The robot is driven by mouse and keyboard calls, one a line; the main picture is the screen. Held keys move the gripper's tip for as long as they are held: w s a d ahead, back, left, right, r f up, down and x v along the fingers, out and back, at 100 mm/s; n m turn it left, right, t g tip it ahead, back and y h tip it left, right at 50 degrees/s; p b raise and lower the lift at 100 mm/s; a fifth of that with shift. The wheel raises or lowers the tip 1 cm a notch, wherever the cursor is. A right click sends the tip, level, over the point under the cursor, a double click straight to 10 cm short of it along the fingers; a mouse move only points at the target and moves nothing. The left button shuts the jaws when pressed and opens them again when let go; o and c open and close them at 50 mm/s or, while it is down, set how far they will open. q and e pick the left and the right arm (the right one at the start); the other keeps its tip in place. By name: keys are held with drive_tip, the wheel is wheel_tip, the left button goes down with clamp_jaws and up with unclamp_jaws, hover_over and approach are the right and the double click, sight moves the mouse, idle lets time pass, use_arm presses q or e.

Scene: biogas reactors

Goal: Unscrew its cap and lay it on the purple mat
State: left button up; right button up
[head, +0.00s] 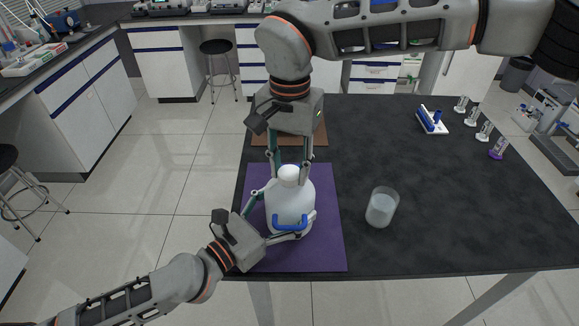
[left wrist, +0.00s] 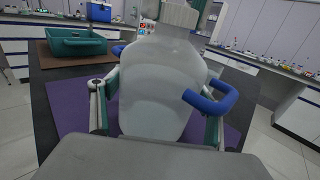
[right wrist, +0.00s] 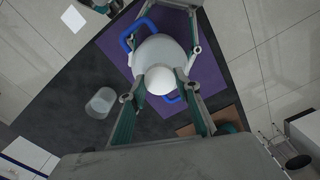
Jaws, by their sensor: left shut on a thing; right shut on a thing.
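A white jug (head: 290,205) with blue handles stands upright on the purple mat (head: 325,250). Its white cap (head: 289,174) is on top of the neck. My left gripper (head: 284,214) is shut around the jug's body from the front left; the body fills the left wrist view (left wrist: 160,85). My right gripper (head: 289,172) comes down from above and is shut on the cap, with one finger on each side. In the right wrist view the cap (right wrist: 160,80) sits between the fingertips. Whether the cap is loose on the neck cannot be told.
A translucent beaker (head: 381,207) stands right of the mat on the black table (head: 430,220). A brown mat (head: 318,133) with a green item (left wrist: 76,42) lies behind. A white rack (head: 432,122) and several small vials stand at the back right. The purple mat's front right is bare.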

sight(290, 172)
drive_tip(key=shift+r, duration=0.15)
drive_tip(key=shift+r, duration=0.85)
drive_tip(key=shift+r, duration=0.1)
drive_tip(key=shift+r, duration=1.9)
use_arm(q)
drive_tip(key=o, duration=2.3)
drive_tip(key=shift+c, duration=0.2)
drive_tip(key=v, duration=1.1)
drive_tip(key=shift+s+a, duration=0.35)
drive_tip(key=shift+s, duration=0.05)
